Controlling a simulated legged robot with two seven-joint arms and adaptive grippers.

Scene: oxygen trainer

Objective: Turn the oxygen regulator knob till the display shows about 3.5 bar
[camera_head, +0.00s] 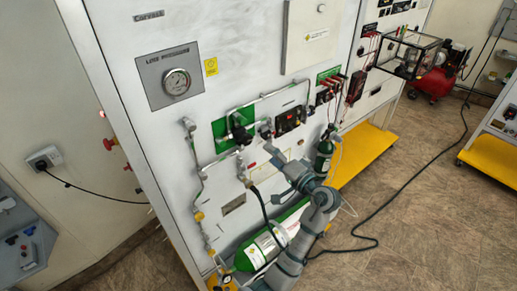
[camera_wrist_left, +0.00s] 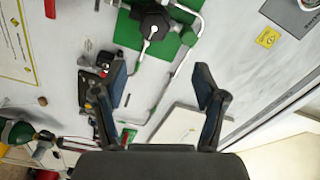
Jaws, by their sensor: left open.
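The dark regulator knob (camera_head: 240,132) sits on a green plate (camera_head: 219,128) on the grey panel, joined to metal pipes. In the left wrist view the knob (camera_wrist_left: 155,24) is at the top, beyond the fingertips. A small dark display unit (camera_head: 289,121) is to the right of the knob in the head view; its reading is too small to tell. My left gripper (camera_head: 272,151) is below and right of the knob in the head view. In the wrist view the left gripper (camera_wrist_left: 163,82) is open, with nothing between its fingers. My right gripper is in neither view.
A round low-pressure gauge (camera_head: 176,82) is at the upper left of the panel. Pipes and a hose run around the knob. A green cylinder (camera_head: 270,241) lies low, and a dark green bottle (camera_head: 324,156) stands to the right. A yellow base (camera_head: 362,152) juts out at the right.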

